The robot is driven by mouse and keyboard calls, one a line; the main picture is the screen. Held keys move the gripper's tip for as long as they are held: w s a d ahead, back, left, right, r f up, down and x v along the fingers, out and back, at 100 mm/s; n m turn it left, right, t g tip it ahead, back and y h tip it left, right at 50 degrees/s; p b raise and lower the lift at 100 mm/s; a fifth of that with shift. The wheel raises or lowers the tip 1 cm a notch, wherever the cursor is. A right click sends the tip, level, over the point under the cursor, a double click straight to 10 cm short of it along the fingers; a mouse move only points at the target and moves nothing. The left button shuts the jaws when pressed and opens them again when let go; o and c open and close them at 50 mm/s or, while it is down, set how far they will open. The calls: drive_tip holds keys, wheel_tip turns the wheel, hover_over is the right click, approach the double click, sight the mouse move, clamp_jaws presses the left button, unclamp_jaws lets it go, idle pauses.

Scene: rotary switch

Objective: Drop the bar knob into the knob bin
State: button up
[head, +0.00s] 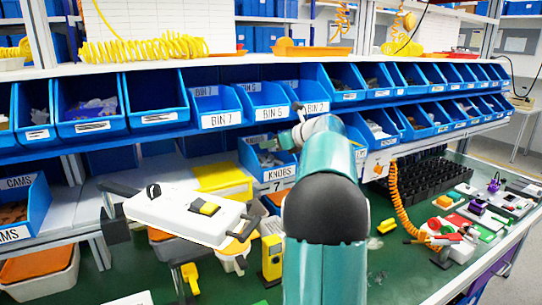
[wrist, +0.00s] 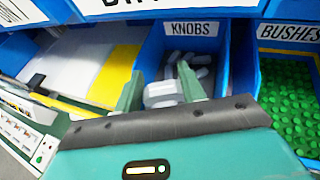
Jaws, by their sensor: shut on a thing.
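The bar knob (wrist: 163,96) is a light grey piece between the two green fingers of my gripper (wrist: 158,82) in the wrist view. My gripper is shut on it. The knob bin (wrist: 148,54) is blue, carries a KNOBS label and holds several light grey pieces. In the wrist view the held knob appears in front of the bin's opening; its exact height over the bin cannot be told. In the head view the knob bin (head: 283,173) stands at the middle under the shelf, partly behind my arm. The held knob cannot be made out there.
A yellow and grey surface (wrist: 122,72) lies left. A row of blue bins (head: 222,119) hangs above. A white switch box (head: 185,214) sits at the left front.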

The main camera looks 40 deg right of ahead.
sight(271, 159)
drive_tip(key=shift+w+d+f, duration=0.2)
drive_tip(key=shift+w+f, duration=0.25)
drive_tip(key=shift+f, duration=0.15)
drive_tip(key=f, duration=0.3)
drive_tip(key=shift+w+d+f, duration=0.15)
drive_tip(key=shift+w, duration=0.1)
drive_tip(key=shift+f, duration=0.1)
drive_tip(key=shift+f, duration=0.2)
drive_tip(key=shift+f, duration=0.35)
drive_tip(key=shift+f, duration=0.1)
drive_tip(key=o, duration=0.9)
drive_tip(key=shift+f, duration=0.1)
drive_tip(key=shift+o, duration=0.2)
